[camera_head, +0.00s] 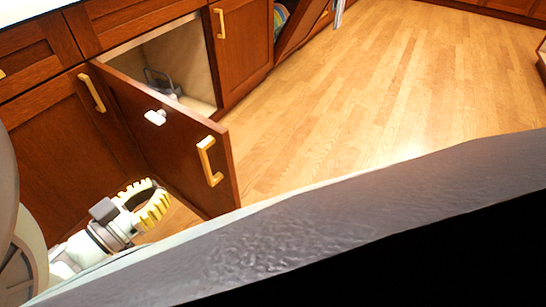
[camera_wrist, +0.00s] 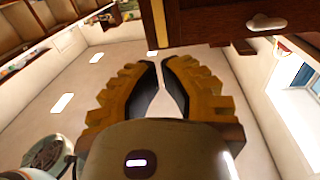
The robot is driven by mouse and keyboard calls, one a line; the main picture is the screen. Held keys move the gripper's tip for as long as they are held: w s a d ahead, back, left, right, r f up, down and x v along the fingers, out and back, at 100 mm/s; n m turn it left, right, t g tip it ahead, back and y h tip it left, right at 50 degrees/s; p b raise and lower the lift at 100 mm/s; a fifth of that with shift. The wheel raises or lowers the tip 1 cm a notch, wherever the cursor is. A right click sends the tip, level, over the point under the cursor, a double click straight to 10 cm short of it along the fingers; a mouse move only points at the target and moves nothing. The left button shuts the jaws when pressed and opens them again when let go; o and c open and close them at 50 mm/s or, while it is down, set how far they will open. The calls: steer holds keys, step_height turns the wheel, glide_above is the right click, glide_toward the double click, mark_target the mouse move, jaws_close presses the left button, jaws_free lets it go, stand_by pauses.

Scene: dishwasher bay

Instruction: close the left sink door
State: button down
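The left sink door (camera_head: 170,145) is a red-brown wooden panel standing wide open, jutting out from the cabinet. Its outer face carries a brass handle (camera_head: 209,162) near the free end and a small white fitting (camera_head: 155,117) near the top edge. In the wrist view part of the door (camera_wrist: 205,22) crosses the top, with the handle (camera_wrist: 159,22) and the white fitting (camera_wrist: 266,22). My gripper (camera_head: 155,187) is low at the left, on the outer-face side of the door, apart from the handle. Its yellow fingers (camera_wrist: 157,64) are drawn together with a narrow gap, empty.
The open sink cabinet (camera_head: 185,55) shows a grey pipe (camera_head: 163,84) inside. A closed door (camera_head: 245,45) stands right of the opening; another cabinet door (camera_head: 50,150) is at left. Wooden floor (camera_head: 370,75) is clear at right. A dark surface fills the foreground.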

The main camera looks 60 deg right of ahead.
mark_target(203, 157)
steer(key=d, duration=0.3)
steer(key=d+b, duration=0.1)
steer(key=d, duration=0.3)
steer(key=d+b, duration=0.1)
steer(key=d, duration=0.2)
steer(key=shift+s+d, duration=0.3)
steer(key=shift+d, duration=0.1)
